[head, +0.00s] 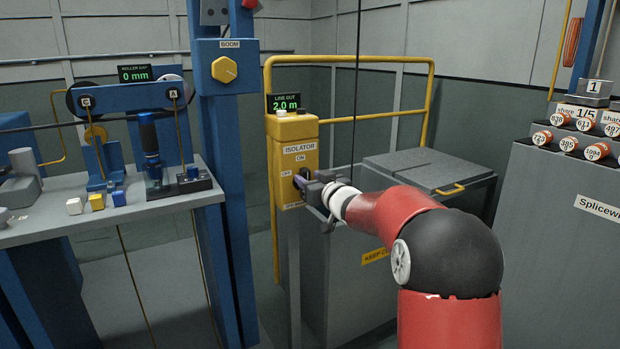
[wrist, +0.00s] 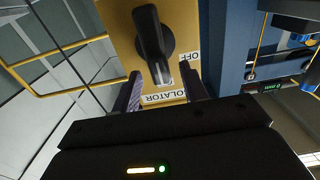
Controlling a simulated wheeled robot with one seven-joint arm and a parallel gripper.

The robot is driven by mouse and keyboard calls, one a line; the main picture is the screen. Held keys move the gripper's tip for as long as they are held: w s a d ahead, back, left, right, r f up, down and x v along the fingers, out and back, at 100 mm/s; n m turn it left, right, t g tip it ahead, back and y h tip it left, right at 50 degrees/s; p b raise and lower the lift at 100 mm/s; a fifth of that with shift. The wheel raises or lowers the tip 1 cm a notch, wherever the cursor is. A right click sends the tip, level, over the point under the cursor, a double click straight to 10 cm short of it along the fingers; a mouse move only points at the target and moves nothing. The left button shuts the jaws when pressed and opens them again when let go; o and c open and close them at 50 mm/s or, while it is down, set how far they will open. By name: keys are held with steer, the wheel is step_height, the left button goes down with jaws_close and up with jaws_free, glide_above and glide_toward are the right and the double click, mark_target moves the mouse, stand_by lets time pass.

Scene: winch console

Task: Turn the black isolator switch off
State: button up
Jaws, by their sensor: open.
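The black isolator switch (wrist: 153,42) is on the front of a yellow box (head: 292,132). In the wrist view its handle lies lengthwise, with its light-marked end towards the upside-down ISOLATOR label (wrist: 165,98). The OFF label (wrist: 190,57) is to its side. In the head view, ON is above the switch and OFF to its left; my gripper largely hides the switch. My gripper (head: 302,183) is open at the box front. In the wrist view its two fingers (wrist: 163,85) stand either side of the handle's marked end, with gaps visible.
A yellow rail (head: 432,95) stands behind the box. A grey cabinet (head: 430,168) with a yellow handle is to the right. A blue column (head: 228,130) with a yellow BOOM knob (head: 224,69) stands left. A line-out display (head: 286,103) sits on the box.

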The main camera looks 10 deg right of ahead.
steer(key=shift+w+a, duration=0.1)
steer(key=shift+w, duration=0.25)
jaws_close()
